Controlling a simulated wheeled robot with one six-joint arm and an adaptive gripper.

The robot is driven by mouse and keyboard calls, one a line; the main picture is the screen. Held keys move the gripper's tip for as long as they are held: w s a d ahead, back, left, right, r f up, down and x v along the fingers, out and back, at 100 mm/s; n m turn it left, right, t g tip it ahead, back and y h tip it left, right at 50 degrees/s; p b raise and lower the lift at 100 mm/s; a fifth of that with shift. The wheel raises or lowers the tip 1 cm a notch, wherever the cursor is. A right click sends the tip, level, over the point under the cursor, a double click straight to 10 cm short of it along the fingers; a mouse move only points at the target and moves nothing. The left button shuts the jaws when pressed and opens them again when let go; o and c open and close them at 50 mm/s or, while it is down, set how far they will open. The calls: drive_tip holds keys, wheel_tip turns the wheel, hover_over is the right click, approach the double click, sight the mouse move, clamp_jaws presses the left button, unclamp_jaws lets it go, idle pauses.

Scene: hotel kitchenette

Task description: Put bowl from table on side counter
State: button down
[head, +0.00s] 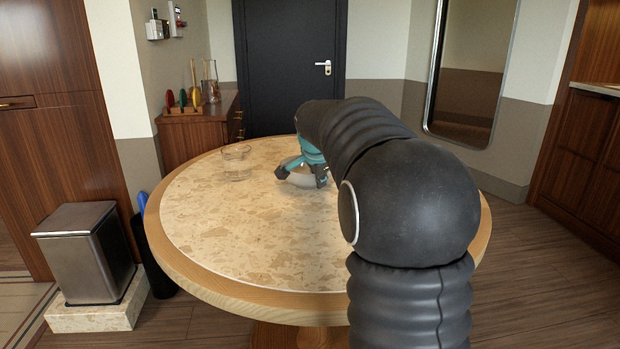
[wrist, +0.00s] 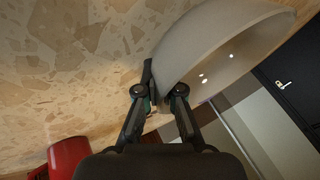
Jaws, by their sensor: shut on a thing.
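The light grey bowl (head: 300,181) is at the far part of the round table (head: 255,245), partly hidden by my gripper and arm. In the wrist view the bowl (wrist: 222,45) fills the upper right, with its wall between my fingers. My gripper (head: 302,174) is shut on the bowl's rim; its fingers also show in the wrist view (wrist: 161,92). I cannot tell whether the bowl touches the tabletop. A wooden counter (head: 187,140) stands behind the table at the left, and another counter (head: 598,89) shows at the right edge.
A clear glass (head: 236,162) stands on the table left of the bowl. A red object (wrist: 68,155) shows low in the wrist view. The left wooden counter holds a glass pitcher (head: 211,82) and utensils. A bin (head: 82,252) stands left of the table. Floor is open at right.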

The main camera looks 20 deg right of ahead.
drive_tip(key=shift+r, duration=0.55)
drive_tip(key=r, duration=0.2)
drive_tip(key=d+r, duration=0.1)
drive_tip(key=shift+r, duration=0.35)
drive_tip(key=d+r+p, duration=0.1)
drive_tip(key=d+r, duration=0.5)
drive_tip(key=d, duration=0.4)
drive_tip(key=shift+s+d, duration=0.3)
drive_tip(key=shift+d, duration=0.05)
drive_tip(key=shift+r, duration=0.1)
